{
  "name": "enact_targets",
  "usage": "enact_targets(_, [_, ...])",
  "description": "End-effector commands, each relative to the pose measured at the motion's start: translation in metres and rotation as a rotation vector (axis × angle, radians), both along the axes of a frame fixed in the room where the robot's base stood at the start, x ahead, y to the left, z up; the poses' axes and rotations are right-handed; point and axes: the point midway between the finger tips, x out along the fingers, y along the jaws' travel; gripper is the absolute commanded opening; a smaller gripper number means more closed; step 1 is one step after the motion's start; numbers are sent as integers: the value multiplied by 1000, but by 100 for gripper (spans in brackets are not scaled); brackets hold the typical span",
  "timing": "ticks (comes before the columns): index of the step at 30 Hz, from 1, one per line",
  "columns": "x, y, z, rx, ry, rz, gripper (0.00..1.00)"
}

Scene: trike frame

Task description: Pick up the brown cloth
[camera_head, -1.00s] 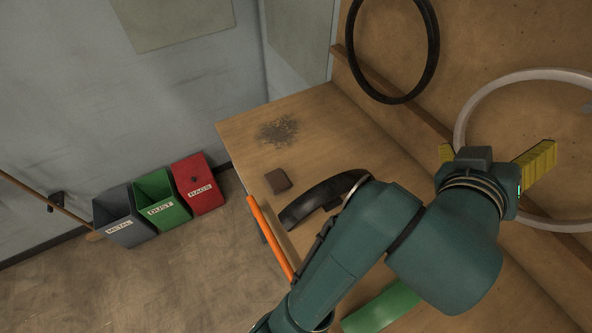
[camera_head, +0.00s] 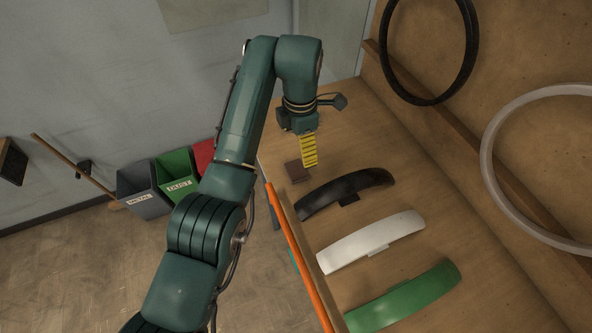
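The brown cloth (camera_head: 296,173) is a small folded dark square near the left edge of the wooden bench (camera_head: 385,145). My gripper (camera_head: 310,165) points down with its yellow fingers just beside the cloth's upper right in the picture. The fingers line up in this view, so I see them as one strip and their spacing is hidden. I cannot tell how high the tips are or whether they touch the cloth. The dark spot patch on the bench is hidden behind my arm.
Black (camera_head: 345,190), white (camera_head: 372,241) and green (camera_head: 405,297) fenders lie on the bench near the cloth. An orange bar (camera_head: 297,255) runs along the bench's left edge. Grey (camera_head: 143,190), green (camera_head: 177,175) and red (camera_head: 204,154) bins stand on the floor at left.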

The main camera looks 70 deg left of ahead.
Motion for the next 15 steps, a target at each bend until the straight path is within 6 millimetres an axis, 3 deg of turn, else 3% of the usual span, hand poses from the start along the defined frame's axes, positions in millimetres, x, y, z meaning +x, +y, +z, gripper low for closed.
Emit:
enact_targets(7, [0, 0, -41, 2, -2, -2, 100])
enact_targets(15, [1, 1, -62, 3, -3, -3, 100])
